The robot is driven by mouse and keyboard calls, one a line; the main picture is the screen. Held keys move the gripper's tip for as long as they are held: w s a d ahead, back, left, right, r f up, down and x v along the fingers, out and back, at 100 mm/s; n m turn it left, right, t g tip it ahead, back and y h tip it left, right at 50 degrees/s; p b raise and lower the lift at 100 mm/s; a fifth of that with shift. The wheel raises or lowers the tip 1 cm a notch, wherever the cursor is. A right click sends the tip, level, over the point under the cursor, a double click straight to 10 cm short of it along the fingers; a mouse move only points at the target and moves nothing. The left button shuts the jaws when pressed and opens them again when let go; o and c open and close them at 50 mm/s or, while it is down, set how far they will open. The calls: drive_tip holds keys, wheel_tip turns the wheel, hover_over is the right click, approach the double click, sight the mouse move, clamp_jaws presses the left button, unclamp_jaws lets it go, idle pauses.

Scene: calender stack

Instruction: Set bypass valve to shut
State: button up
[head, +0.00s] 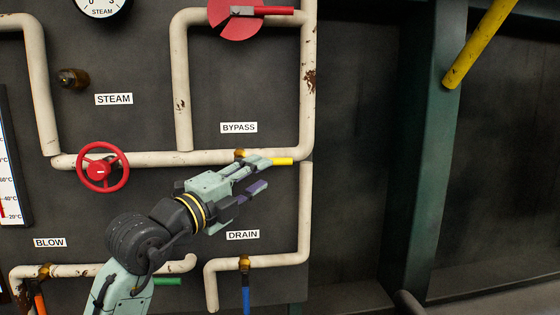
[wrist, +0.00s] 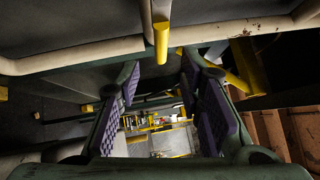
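The bypass valve sits on the cream pipe under the BYPASS label (head: 239,127). Its brass body (head: 240,153) shows just above my gripper. Its yellow lever (head: 283,161) points right, along the pipe; the part nearer the body is hidden behind my gripper. My gripper (head: 264,173) is at the lever, its fingers pointing right and slightly up. In the wrist view the yellow lever (wrist: 161,44) hangs in the gap between the purple-padded fingers (wrist: 158,78), toward the top. The fingers are apart, and no contact with the lever is visible.
A red handwheel (head: 103,167) is left of my arm. Below are a blue drain lever (head: 246,295), a green handle (head: 167,281) and an orange lever (head: 39,301). A red disc (head: 237,22) is above. Right of the pipes is a dark recess with a green post (head: 426,150).

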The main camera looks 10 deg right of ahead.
sight(277, 163)
drive_tip(key=p+x, duration=0.2)
drive_tip(key=x, duration=0.6)
drive_tip(key=shift+w+r, duration=0.1)
drive_tip(key=shift+w, duration=0.05)
drive_tip(key=shift+c, duration=0.6)
clamp_jaws()
